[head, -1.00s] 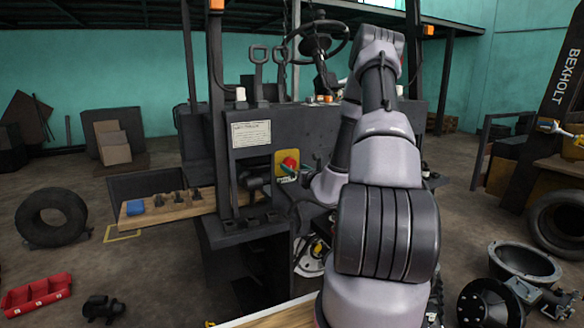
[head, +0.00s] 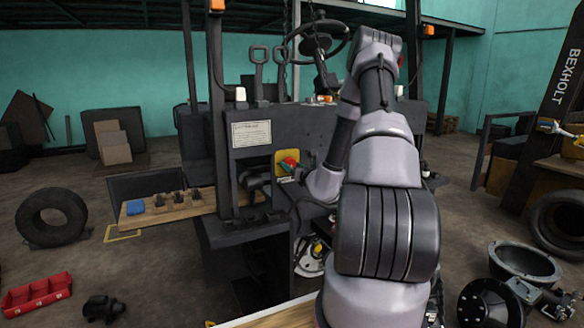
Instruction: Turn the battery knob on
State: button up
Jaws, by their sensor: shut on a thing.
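The red battery knob (head: 284,158) sits on a yellow plate (head: 280,173) on the dark front panel of the forklift. My gripper (head: 291,164) reaches it from the right, at the end of my arm, and is shut on the knob. A small green piece shows across the knob, and I cannot tell whether it belongs to the knob or to my fingers. Part of the knob and the plate's right side are hidden by my gripper. The fingers are small in this view, so the exact angle of the knob is unclear.
The forklift's dark panel (head: 330,128) carries a white label (head: 252,134). A wooden board (head: 185,208) with a blue item (head: 136,207) and several dark parts is at the left. A tire (head: 52,217) and a red bin (head: 38,294) lie on the floor.

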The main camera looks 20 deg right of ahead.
jog(key=shift+m, duration=0.3)
jog(key=m, duration=0.3)
jog(key=shift+m, duration=0.4)
jog(key=m, duration=0.4)
jog(key=shift+m, duration=0.3)
jog(key=m, duration=0.8)
jog(key=shift+m, duration=0.3)
jog(key=shift+f, duration=0.1)
jog(key=o, duration=1.4)
